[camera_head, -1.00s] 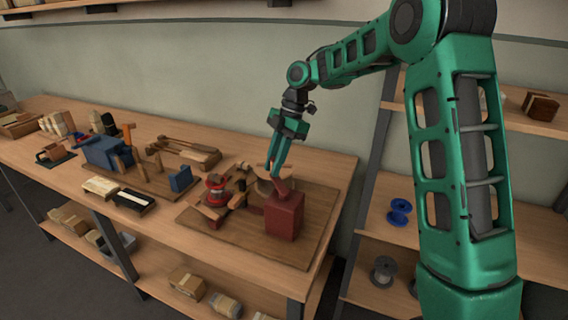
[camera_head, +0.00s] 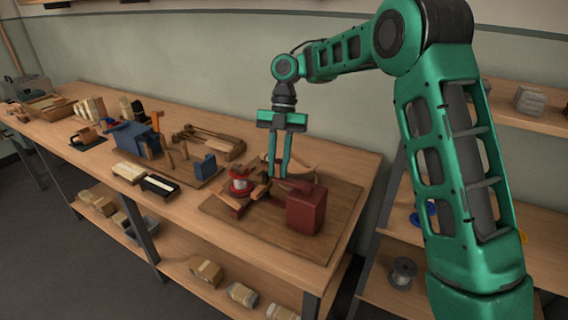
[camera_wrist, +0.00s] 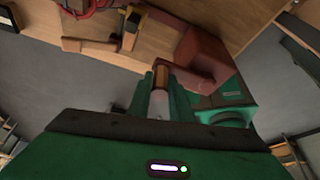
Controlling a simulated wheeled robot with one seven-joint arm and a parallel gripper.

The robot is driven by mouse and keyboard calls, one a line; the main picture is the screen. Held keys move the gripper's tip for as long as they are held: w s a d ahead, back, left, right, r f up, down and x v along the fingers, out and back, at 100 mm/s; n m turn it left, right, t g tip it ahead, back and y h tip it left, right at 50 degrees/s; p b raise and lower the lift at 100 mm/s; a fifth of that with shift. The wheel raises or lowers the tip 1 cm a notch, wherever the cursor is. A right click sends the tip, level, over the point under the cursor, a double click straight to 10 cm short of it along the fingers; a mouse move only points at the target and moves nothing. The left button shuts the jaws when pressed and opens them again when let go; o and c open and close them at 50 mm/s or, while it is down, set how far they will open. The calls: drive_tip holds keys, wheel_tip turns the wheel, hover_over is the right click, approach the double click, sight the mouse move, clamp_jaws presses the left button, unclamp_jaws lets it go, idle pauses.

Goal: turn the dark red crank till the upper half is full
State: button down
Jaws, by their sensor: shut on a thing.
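The dark red crank joins a dark red box (camera_head: 305,208) on a wooden board at the right end of the bench. My gripper (camera_head: 278,176) points down beside the box's upper left. In the wrist view my gripper (camera_wrist: 160,92) is shut on the crank's brown handle (camera_wrist: 161,76). The dark red crank arm (camera_wrist: 192,82) runs from the handle to the box (camera_wrist: 208,55). Left of the box stands a round red and white part (camera_head: 240,183) with wooden pieces around it. The upper half and how full it is cannot be made out.
Left along the bench lie a blue block (camera_head: 205,166), a black-and-white brush-like piece (camera_head: 159,185) and a larger blue box (camera_head: 133,138). The wooden board (camera_head: 262,236) has bare room in front of the box. Shelves with spools stand at the right.

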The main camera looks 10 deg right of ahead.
drive_tip(key=shift+s+a+r+n, duration=0.1)
drive_tip(key=shift+s+a+n, duration=0.1)
drive_tip(key=shift+a+n, duration=0.15)
idle(0.3)
drive_tip(key=c, duration=1.6)
unclamp_jaws()
drive_tip(key=shift+d, duration=0.1)
drive_tip(key=shift+v, duration=1.25)
drive_tip(key=shift+a+v, duration=0.2)
drive_tip(key=shift+v, duration=3.9)
